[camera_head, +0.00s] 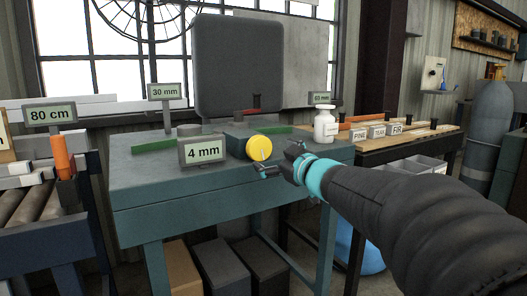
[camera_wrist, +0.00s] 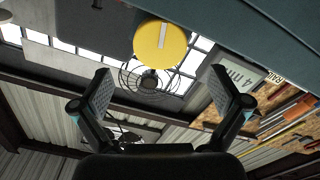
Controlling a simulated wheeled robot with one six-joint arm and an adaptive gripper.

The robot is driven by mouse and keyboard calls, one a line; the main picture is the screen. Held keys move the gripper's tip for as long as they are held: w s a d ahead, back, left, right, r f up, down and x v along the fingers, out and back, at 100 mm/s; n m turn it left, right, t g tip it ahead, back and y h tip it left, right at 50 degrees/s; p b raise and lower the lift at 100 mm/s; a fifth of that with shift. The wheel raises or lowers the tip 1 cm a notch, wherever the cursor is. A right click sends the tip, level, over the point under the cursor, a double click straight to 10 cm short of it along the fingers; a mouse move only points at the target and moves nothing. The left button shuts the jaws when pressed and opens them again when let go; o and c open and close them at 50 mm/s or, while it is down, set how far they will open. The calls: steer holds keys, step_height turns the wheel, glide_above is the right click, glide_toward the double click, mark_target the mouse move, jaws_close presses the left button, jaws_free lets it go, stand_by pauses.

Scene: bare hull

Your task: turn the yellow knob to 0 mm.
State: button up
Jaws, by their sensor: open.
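The yellow knob (camera_head: 259,148) is a round disc on the front of a dark box on the teal workbench (camera_head: 180,180). A pale pointer line crosses its face. A grey display (camera_head: 203,150) left of it reads "4 mm". My gripper (camera_head: 268,170) is just right of and below the knob in the head view, apart from it. In the wrist view the knob (camera_wrist: 160,44) appears beyond and above the open fingers (camera_wrist: 160,105), with nothing between them. The display (camera_wrist: 234,78) also shows there, upside down.
A white bottle (camera_head: 325,126) stands on the bench right of the knob. Signs reading "30 mm" (camera_head: 166,92) and "80 cm" (camera_head: 50,115) stand to the left. A large dark grey panel (camera_head: 238,66) rises behind. Boxes (camera_head: 218,268) sit under the bench.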

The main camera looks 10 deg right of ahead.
steer(key=shift+v, duration=2)
